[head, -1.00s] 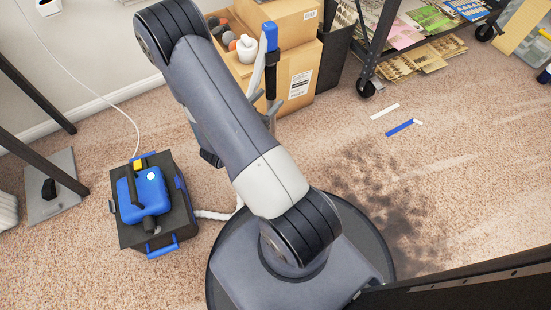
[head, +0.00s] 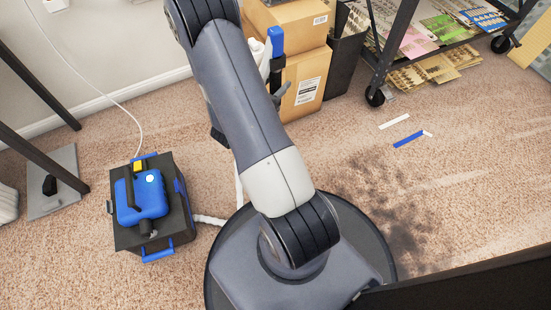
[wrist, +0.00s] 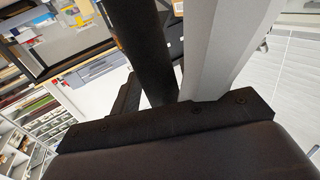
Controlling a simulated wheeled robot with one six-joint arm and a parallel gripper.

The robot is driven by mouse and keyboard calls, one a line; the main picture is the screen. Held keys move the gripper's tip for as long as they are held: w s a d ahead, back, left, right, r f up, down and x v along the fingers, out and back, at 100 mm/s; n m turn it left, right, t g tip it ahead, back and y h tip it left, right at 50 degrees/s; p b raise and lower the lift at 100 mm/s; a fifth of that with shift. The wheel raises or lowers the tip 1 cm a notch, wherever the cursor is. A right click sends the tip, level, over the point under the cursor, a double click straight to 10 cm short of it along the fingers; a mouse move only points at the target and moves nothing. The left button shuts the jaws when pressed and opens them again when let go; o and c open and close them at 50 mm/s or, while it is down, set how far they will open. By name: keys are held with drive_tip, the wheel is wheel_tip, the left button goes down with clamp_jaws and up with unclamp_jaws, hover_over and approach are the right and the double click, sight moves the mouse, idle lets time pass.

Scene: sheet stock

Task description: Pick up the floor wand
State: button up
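The floor wand shows in the head view as a blue-topped piece (head: 277,40) with a dark grip below it, in front of the cardboard boxes. My arm hides much of its length. A pale hose (head: 208,219) runs from the blue-and-black machine (head: 142,203) toward my base. My gripper is behind my arm in the head view. In the wrist view, a thick black bar (wrist: 145,45) and a pale grey bar (wrist: 228,45) rise close together beyond a dark bolted plate. I cannot tell which parts are gripper fingers, or whether they close on the wand.
Cardboard boxes (head: 303,82) and a black bin (head: 345,65) stand behind the wand. A wheeled rack (head: 390,50) is to the right. Dark dirt (head: 385,200) and small strips (head: 408,139) lie on open carpet. A dark-legged stand is at left.

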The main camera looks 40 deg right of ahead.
clamp_jaws()
drive_tip(key=shift+r, duration=0.1)
idle(1.0)
